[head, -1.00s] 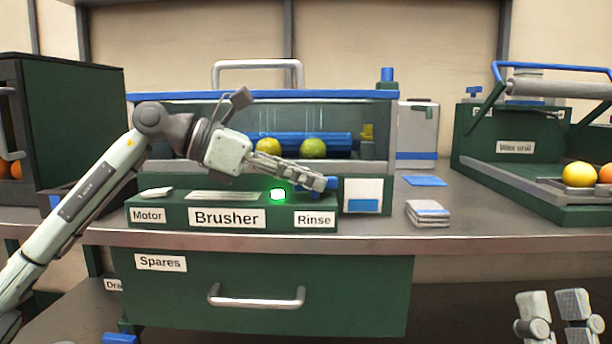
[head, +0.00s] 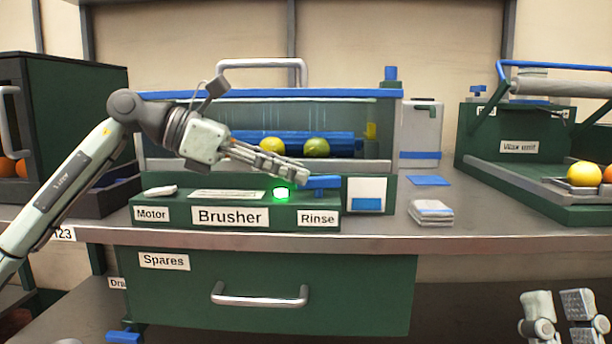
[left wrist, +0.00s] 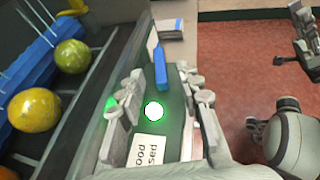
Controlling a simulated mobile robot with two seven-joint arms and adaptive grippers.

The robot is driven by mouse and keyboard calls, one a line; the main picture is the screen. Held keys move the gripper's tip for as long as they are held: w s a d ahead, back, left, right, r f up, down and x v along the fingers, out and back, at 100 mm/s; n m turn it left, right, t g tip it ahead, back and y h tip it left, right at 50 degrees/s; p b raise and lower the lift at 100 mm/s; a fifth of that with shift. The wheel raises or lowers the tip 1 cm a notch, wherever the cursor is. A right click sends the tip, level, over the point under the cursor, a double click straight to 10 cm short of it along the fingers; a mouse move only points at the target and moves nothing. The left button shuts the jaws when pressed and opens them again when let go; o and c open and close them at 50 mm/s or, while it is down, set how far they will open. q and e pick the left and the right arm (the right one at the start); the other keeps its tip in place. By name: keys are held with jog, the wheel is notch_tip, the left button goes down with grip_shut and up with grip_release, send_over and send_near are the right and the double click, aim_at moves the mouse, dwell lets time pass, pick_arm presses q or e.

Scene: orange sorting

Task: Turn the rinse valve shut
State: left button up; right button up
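The rinse valve's blue handle (head: 323,182) sits above the "Rinse" label (head: 318,218) at the right end of the Brusher panel (head: 160,213). It lies sideways, roughly along the panel's length. It also shows in the left wrist view (left wrist: 160,68), ahead of the fingertips and free of them. My left gripper (head: 298,172) hangs over the panel, just left of the handle. In the left wrist view its fingers (left wrist: 166,92) are spread, with nothing between them. My right gripper (head: 556,300) is at the bottom right of the head view, fingers apart and empty.
A lit green lamp (head: 282,195) is on the panel beside the handle. Behind stands the brusher box, with a yellow fruit (head: 271,145) and a green one (head: 316,148) on blue rollers. A stack of cloths (head: 430,212) lies right of the panel, with clear counter around it.

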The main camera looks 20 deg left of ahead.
pick_arm(q)
jog(key=v, duration=0.8)
